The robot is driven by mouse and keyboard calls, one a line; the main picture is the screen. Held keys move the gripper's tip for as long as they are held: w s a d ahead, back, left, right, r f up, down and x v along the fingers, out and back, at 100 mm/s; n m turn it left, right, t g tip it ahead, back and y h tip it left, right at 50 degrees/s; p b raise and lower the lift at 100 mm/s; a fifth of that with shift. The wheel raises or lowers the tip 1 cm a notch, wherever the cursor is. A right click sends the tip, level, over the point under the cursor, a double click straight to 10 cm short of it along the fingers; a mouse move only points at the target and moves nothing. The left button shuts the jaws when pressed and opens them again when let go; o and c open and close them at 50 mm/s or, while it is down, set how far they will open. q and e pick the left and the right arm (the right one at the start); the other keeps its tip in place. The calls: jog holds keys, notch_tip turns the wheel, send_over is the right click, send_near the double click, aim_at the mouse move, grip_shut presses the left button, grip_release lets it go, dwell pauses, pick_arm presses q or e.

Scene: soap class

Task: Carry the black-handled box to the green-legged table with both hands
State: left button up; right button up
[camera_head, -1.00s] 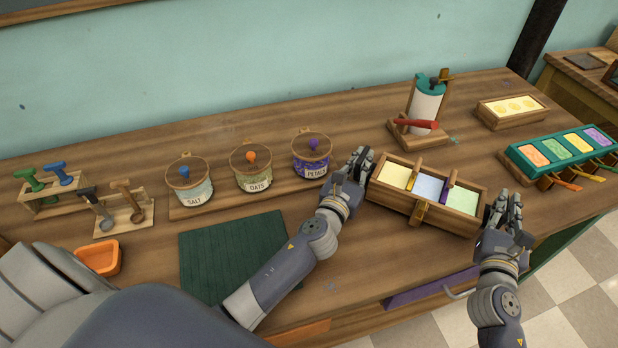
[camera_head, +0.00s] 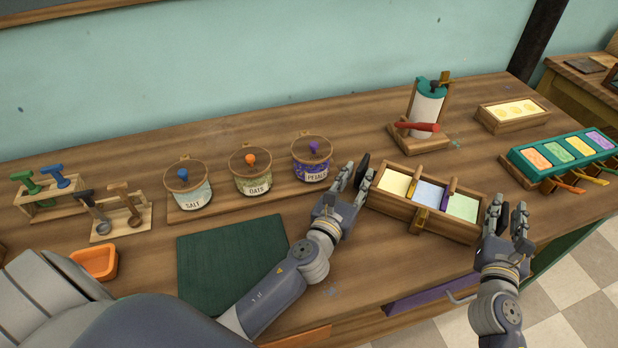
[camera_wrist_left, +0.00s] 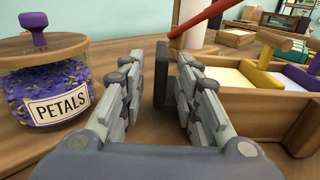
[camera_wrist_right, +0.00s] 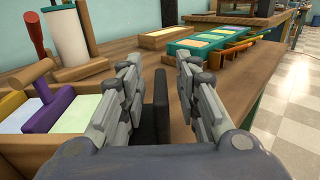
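The black-handled box (camera_head: 420,217) is a wooden tray with yellow, blue and green compartments. It sits on the long wooden table (camera_head: 365,290). My left gripper (camera_head: 357,182) is at its left end, open, with the black handle (camera_wrist_left: 161,75) upright between its fingers. My right gripper (camera_head: 507,222) is at its right end, open, with the other black handle (camera_wrist_right: 161,108) between its fingers. Neither gripper appears closed on its handle. Green woodwork (camera_head: 568,243) shows below the table's right end; I cannot tell whether it is a leg of the green-legged table.
The petals jar (camera_head: 312,160) stands just left of my left gripper. A dispenser with a red handle (camera_head: 425,110) is behind the box. A green rack of coloured blocks (camera_head: 560,152) is to the right. A dark green mat (camera_head: 230,262) lies front left. Checkered floor (camera_head: 575,290) shows at right.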

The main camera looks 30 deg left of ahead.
pick_arm(q)
jog(key=s, duration=0.8)
jog(key=shift+s, duration=0.15)
pick_arm(e)
jog(key=shift+s, duration=0.2)
jog(key=s, duration=1.1)
jog(key=shift+s, duration=0.4)
pick_arm(q)
jog(key=shift+r, duration=0.1)
